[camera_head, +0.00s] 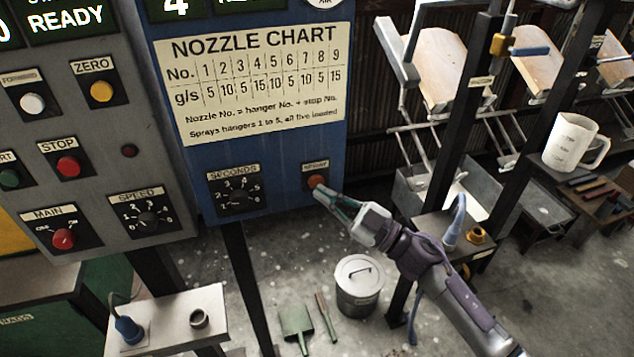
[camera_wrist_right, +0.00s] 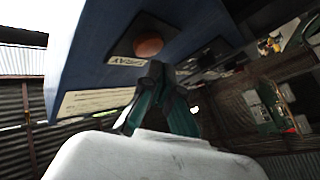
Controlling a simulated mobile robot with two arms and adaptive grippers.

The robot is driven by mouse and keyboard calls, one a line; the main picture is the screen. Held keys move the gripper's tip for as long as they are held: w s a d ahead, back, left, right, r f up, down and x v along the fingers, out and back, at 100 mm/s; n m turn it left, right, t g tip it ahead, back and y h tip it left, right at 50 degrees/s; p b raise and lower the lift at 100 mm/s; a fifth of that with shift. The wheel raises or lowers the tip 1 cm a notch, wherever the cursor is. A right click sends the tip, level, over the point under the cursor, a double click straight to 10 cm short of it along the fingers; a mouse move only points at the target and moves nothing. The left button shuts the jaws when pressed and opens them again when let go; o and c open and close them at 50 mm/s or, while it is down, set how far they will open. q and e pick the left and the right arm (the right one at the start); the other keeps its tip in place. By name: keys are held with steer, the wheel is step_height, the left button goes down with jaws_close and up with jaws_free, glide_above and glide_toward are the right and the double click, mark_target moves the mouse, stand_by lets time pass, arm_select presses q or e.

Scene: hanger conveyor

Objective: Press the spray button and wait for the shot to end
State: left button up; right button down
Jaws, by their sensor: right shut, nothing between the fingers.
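The spray button (camera_head: 316,181) is a round orange-red button under a small SPRAY label at the lower right of the blue panel (camera_head: 285,199). It also shows in the right wrist view (camera_wrist_right: 149,47). My right gripper (camera_head: 322,196) is shut and empty, its fingertips right at the button's lower edge in the head view. In the right wrist view the closed green fingertips (camera_wrist_right: 156,68) point at the button from just below the label; whether they touch it I cannot tell. My left gripper is not in view.
A SECONDS dial (camera_head: 237,194) sits left of the button. The grey panel (camera_head: 100,125) with READY display, knobs and buttons stands at left. Hanging boards (camera_head: 440,65), a white jug (camera_head: 570,142) and dark posts are at right. A lidded bin (camera_head: 359,290) stands on the floor.

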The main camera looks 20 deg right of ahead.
stand_by(0.4)
steer(key=shift+w, duration=0.45)
steer(key=shift+w, duration=0.45)
stand_by(0.6)
steer(key=shift+s, duration=0.15)
steer(key=shift+s+p, duration=0.55)
steer(key=shift+s, duration=0.2)
steer(key=s+p, duration=0.1)
steer(key=s, duration=0.4)
steer(key=shift+p, duration=0.3)
